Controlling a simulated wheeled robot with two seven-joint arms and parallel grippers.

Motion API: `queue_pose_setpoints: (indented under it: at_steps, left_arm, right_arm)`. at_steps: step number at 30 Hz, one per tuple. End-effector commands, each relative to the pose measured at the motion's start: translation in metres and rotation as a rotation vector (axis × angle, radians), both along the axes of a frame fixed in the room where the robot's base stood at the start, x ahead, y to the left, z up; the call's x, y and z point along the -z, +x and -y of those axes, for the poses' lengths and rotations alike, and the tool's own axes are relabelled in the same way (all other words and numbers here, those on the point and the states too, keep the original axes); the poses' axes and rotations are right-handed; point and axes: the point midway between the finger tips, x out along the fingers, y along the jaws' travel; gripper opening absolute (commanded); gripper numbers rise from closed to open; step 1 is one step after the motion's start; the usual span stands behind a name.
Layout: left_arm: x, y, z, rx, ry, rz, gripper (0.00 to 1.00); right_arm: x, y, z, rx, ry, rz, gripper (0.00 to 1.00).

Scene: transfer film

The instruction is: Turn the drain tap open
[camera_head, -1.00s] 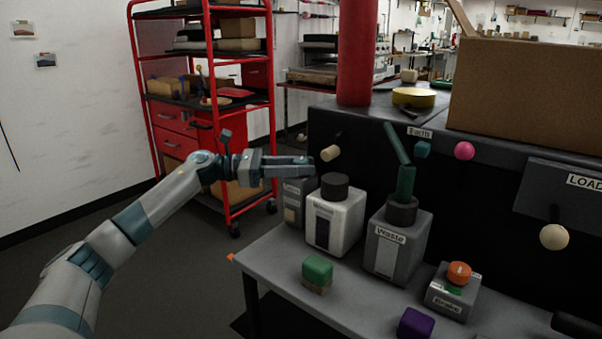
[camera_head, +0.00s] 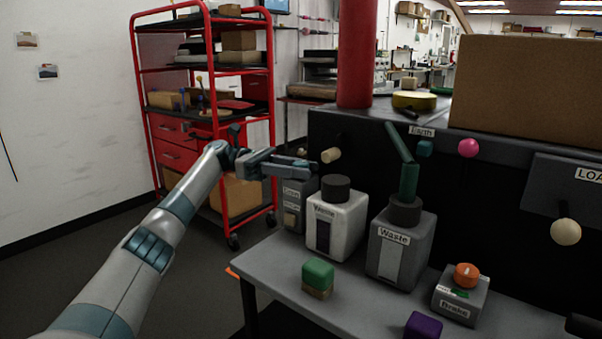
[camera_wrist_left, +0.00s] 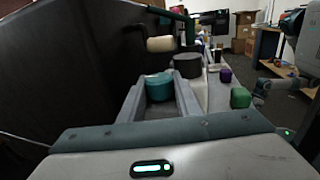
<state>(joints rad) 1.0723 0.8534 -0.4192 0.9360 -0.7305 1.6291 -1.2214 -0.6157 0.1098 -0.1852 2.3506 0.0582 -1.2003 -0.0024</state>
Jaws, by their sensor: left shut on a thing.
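My left gripper (camera_head: 309,166) reaches in from the left, just left of a cream round knob (camera_head: 331,155) on the dark machine front. In the left wrist view, its two fingers stand on either side of a teal rounded piece (camera_wrist_left: 159,87), apparently the tap handle. The gripper is shut on it. In the head view the fingers hide this piece. The cream knob also shows beyond the fingers in the left wrist view (camera_wrist_left: 161,44). My right gripper (camera_wrist_left: 263,85) seems to show small at the right of that view. Its jaws are too unclear to judge.
A grey labelled box (camera_head: 294,213) stands below the left gripper. A white container (camera_head: 348,222) and a grey Waste container (camera_head: 412,250) stand close by on the bench. A green block (camera_head: 318,271) lies in front. A red rack (camera_head: 270,110) stands behind the arm.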

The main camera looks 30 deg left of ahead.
Motion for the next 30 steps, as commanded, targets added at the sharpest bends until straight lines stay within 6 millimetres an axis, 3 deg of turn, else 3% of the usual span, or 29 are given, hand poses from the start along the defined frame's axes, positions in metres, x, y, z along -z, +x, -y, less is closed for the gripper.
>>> queue_pose_setpoints:
  at_steps: [15, 16, 18, 30]
  left_arm:
    - [-0.0027, 0.0004, -0.0004, 0.017, -0.003, 0.004, 0.08]
    - [-0.0026, 0.0003, -0.0004, 0.017, -0.003, 0.004, 0.37]
    - [-0.0023, 0.0003, -0.0004, 0.017, -0.003, 0.003, 0.49]
    - [-0.0002, -0.0002, -0.0001, 0.018, 0.0, 0.001, 0.49]
  right_arm:
    - [-0.0011, 0.0017, -0.002, 0.0, 0.007, 0.011, 0.31]
    - [-0.0011, 0.0017, -0.002, -0.001, 0.006, 0.011, 0.31]
    - [-0.001, 0.0016, -0.0019, -0.001, 0.006, 0.011, 0.31]
    - [0.0001, 0.0014, -0.0021, -0.001, 0.007, 0.01, 0.31]
